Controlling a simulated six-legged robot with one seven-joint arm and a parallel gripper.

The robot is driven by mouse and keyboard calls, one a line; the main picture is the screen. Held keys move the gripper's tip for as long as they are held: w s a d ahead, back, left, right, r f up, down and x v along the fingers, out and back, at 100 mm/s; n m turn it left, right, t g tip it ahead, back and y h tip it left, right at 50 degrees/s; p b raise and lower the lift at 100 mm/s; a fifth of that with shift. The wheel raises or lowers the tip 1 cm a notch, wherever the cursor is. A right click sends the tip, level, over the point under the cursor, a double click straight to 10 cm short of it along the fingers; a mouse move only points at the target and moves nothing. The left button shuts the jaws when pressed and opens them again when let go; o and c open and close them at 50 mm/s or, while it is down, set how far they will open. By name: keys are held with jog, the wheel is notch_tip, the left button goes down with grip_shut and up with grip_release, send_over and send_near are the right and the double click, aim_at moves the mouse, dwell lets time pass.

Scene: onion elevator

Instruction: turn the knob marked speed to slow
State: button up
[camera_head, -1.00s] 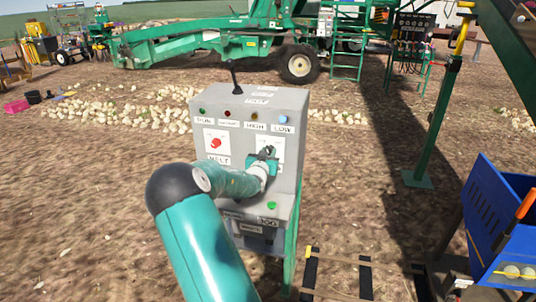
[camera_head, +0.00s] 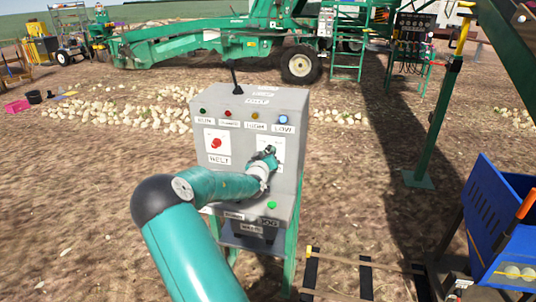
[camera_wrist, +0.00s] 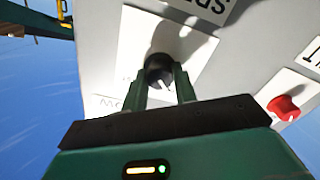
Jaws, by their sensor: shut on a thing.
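The grey control box (camera_head: 235,105) stands in the middle of the head view, with lamps and labels across its face. My gripper (camera_head: 270,152) is at the white plate on the right of its face and hides most of that plate. In the wrist view my gripper (camera_wrist: 160,80) is shut on a black knob (camera_wrist: 158,68), one finger on each side. The knob sits on a white plate (camera_wrist: 150,38). A label beginning "SP" (camera_wrist: 208,8) is partly cut off at the top. Another label (camera_wrist: 112,105) is partly hidden by a finger.
A red knob (camera_head: 216,143) on its own plate sits beside, labelled BELT; it shows in the wrist view (camera_wrist: 284,107). A green button (camera_head: 272,205) is below my gripper. A black lever (camera_head: 235,78) stands on top. A blue bin (camera_head: 490,210) is at right.

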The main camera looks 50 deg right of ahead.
jog(key=shift+f, duration=0.1)
jog(key=o, duration=1)
jog(key=shift+a, duration=0.1)
jog(key=v, duration=1.3)
jog(key=shift+s+a, duration=0.25)
jog(key=shift+a, duration=0.05)
